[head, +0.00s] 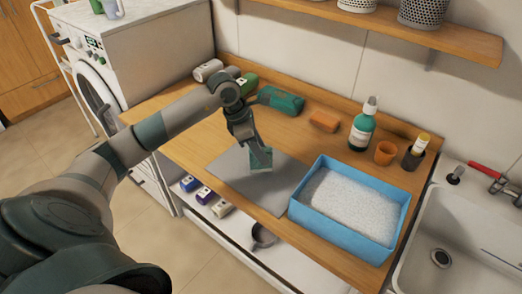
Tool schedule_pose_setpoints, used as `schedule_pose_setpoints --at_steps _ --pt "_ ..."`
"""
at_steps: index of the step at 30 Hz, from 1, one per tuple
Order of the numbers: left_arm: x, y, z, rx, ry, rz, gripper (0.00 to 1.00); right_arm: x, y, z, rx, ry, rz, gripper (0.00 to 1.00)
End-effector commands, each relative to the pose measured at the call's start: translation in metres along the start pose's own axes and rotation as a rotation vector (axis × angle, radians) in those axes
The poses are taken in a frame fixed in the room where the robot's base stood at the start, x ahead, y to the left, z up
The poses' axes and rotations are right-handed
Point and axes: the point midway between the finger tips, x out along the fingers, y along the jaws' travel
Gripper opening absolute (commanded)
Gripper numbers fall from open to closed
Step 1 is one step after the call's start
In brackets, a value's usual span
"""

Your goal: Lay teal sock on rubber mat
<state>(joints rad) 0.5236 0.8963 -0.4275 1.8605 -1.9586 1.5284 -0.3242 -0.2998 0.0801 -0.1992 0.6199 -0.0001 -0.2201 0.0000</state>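The teal sock (261,158) is a small folded teal piece at the fingertips of my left gripper (252,143). The gripper points down and appears shut on it, though the fingertips are small and partly hidden. The sock is over the middle of the grey rubber mat (216,168), which lies flat on the wooden counter near its front edge. I cannot tell whether the sock touches the mat. My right gripper is out of view.
A blue tub (345,228) of white grains stands right of the mat. Behind are a teal pouch-like item (281,99), an orange block (324,121), a green bottle (362,128) and an orange cup (385,153). A sink (440,225) is at the right.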

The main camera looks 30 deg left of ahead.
Motion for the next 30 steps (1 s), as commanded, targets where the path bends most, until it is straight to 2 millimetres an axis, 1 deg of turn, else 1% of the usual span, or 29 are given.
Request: schedule_pose_setpoints --at_steps 5,11,15,21,25,30 --pt "-0.019 0.002 -0.001 0.001 -0.002 0.005 0.36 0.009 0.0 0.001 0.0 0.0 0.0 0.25" --pt "-0.053 0.002 -0.001 0.001 -0.002 0.007 0.36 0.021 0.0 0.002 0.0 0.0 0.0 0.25" --pt "-0.079 0.002 -0.001 0.002 -0.002 0.007 0.36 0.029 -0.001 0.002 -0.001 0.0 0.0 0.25" --pt "-0.107 0.001 0.0 0.0 -0.001 0.005 0.36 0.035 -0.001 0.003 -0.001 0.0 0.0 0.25" --pt "-0.116 0.0 0.0 0.001 -0.001 0.002 0.36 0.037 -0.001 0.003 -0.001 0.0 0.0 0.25" --pt "-0.12 0.0 0.0 0.0 0.0 0.002 0.36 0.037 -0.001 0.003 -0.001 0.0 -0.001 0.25"
